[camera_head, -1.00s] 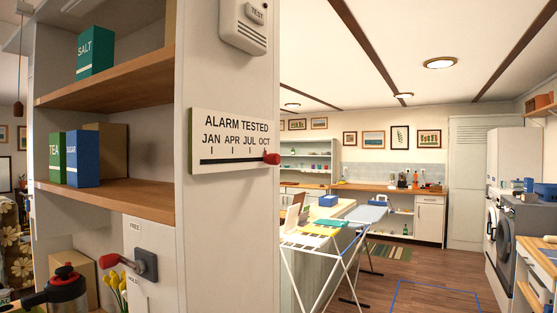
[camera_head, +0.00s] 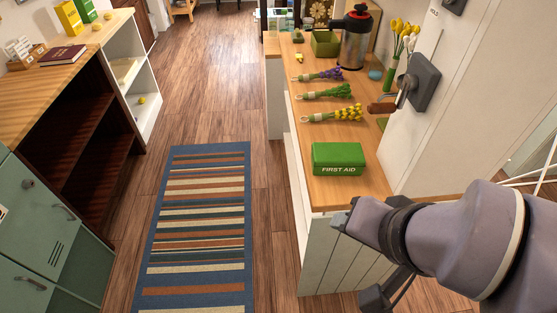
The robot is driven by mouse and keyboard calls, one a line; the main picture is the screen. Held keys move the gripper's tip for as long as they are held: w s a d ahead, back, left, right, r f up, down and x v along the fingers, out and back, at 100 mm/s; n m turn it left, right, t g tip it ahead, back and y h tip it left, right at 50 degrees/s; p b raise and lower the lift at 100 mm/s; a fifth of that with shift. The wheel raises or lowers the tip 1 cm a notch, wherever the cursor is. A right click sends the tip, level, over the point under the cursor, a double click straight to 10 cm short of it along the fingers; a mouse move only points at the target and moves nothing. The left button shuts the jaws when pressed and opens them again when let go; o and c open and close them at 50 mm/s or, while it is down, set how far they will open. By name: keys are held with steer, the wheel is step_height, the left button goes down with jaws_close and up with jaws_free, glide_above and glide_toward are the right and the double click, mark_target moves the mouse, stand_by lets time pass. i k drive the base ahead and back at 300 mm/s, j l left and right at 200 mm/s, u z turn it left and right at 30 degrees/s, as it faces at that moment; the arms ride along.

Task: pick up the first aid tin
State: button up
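The first aid tin (camera_head: 338,158) is a green box with white "FIRST AID" lettering on its front. It lies flat near the front end of the wooden counter (camera_head: 322,190), and nothing covers it. My gripper (camera_head: 358,258) is at the lower right, in front of and below the tin, apart from it. One dark finger shows near the counter's front corner and another lower down, with a gap between them. I see nothing held in it.
Several flower bunches (camera_head: 330,91) lie behind the tin, with a steel flask (camera_head: 355,45) and a green box (camera_head: 324,43) farther back. A striped rug (camera_head: 200,220) lies on open floor to the left.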

mark_target(327, 158)
steer(key=i+j+z, duration=0.4)
steer(key=j, duration=0.25)
steer(key=i+j+z, duration=0.2)
steer(key=j, duration=0.15)
steer(key=i+j+z, duration=0.15)
steer(key=j, duration=0.2)
steer(key=j+z, duration=0.2)
steer(key=j, duration=0.2)
steer(key=i, duration=0.05)
